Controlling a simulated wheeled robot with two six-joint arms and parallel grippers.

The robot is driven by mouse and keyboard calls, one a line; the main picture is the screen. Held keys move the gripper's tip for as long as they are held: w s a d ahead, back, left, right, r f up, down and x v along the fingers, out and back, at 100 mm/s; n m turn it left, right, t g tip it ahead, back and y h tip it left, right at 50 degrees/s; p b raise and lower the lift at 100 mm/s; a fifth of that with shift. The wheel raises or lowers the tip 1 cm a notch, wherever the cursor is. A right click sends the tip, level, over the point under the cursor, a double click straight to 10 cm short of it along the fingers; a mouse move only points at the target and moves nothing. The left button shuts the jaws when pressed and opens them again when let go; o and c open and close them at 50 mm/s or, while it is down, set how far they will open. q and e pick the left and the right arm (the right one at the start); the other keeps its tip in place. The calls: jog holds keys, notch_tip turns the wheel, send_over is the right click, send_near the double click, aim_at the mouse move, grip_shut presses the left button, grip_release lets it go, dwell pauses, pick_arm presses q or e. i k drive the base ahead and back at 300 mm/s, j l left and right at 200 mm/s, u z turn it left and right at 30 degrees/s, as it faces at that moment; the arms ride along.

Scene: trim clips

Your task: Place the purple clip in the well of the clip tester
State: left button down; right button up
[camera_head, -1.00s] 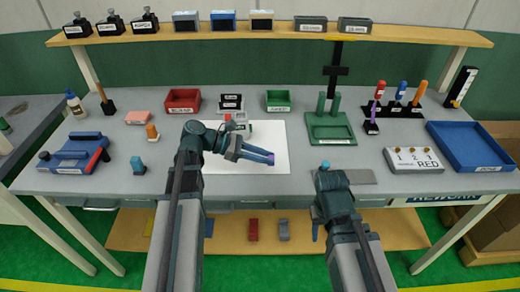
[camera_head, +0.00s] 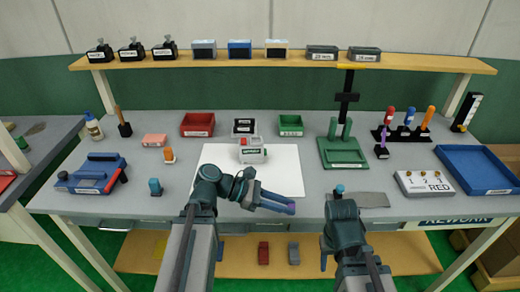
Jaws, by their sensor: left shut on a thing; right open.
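My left gripper (camera_head: 280,205) is shut on the purple clip (camera_head: 291,208), a small piece mostly hidden between the fingertips. It is held over the front edge of the white mat (camera_head: 285,168). My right gripper (camera_head: 340,190) is at the front edge of the table, foreshortened, open and empty, away from the mat.
A green fixture (camera_head: 343,152) and a grey plate (camera_head: 358,200) are right of the mat. A blue tray (camera_head: 480,170) is far right. Red (camera_head: 197,124) and green (camera_head: 290,125) bins stand behind. A blue device (camera_head: 90,177) is at left. The mat's right half is clear.

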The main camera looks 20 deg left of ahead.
aim_at(256, 142)
jog(key=j+z, duration=0.25)
jog(key=j, duration=0.4)
jog(key=k+j+z, duration=0.15)
jog(key=j+z, duration=0.15)
jog(key=j, duration=0.35)
